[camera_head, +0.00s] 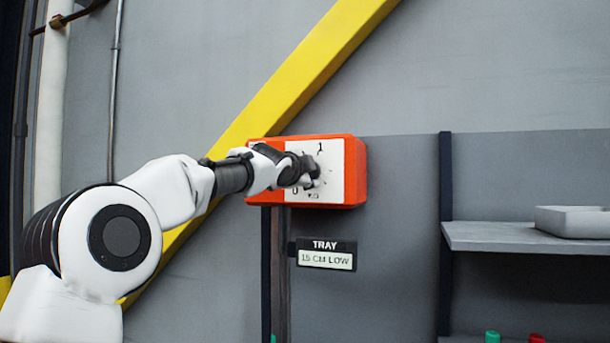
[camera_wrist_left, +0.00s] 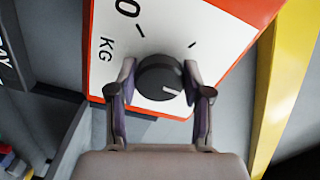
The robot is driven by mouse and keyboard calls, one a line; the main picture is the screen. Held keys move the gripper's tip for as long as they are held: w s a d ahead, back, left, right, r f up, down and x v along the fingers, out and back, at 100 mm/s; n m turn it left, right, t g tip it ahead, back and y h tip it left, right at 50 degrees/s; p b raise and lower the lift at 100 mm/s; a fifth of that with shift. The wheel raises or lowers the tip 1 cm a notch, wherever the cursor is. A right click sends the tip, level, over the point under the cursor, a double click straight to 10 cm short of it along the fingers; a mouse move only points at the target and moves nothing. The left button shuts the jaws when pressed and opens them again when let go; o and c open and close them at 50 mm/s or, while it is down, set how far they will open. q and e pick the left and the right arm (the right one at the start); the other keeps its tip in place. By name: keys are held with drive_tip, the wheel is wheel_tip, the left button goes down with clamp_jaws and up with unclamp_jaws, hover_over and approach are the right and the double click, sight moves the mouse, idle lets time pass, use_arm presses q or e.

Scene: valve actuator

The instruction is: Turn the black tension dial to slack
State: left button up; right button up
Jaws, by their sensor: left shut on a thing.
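The black tension dial (camera_wrist_left: 158,74) sits on the white face of an orange box (camera_wrist_left: 237,20). A small white mark on the dial points to the lower right in the wrist view. My left gripper (camera_wrist_left: 160,80) has one finger on each side of the dial and is shut on it. In the head view the orange box (camera_head: 355,172) is on the wall, and my left gripper (camera_head: 312,170) is at its white face and hides most of the dial. "0" and "1" show on the face there; "0" and "KG" show in the wrist view. My right gripper is not in view.
A sign reading "TRAY 15 CM LOW" (camera_head: 326,255) is below the box. A yellow diagonal beam (camera_head: 310,60) runs behind it. A grey shelf (camera_head: 490,235) with a white tray (camera_head: 570,220) is at the right. Green and red items show at the bottom edge.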

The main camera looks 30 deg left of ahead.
use_arm(q)
drive_tip(key=n+b, duration=0.1)
drive_tip(key=n, duration=0.2)
drive_tip(key=n+b, duration=0.1)
drive_tip(key=n, duration=0.2)
drive_tip(key=shift+d+r, duration=0.15)
drive_tip(key=shift+r, duration=0.05)
drive_tip(key=n+b, duration=0.1)
drive_tip(key=n, duration=0.3)
drive_tip(key=shift+w, duration=0.1)
drive_tip(key=n+b, duration=0.1)
drive_tip(key=n, duration=0.2)
drive_tip(key=shift+n, duration=0.4)
drive_tip(key=n+b, duration=0.1)
drive_tip(key=n, duration=0.8)
drive_tip(key=shift+n, duration=0.4)
drive_tip(key=shift+n+b, duration=0.4)
drive_tip(key=shift+n, duration=1.2)
drive_tip(key=shift+f, duration=0.1)
drive_tip(key=o, duration=1.2)
drive_tip(key=shift+w, duration=0.1)
drive_tip(key=shift+c, duration=0.2)
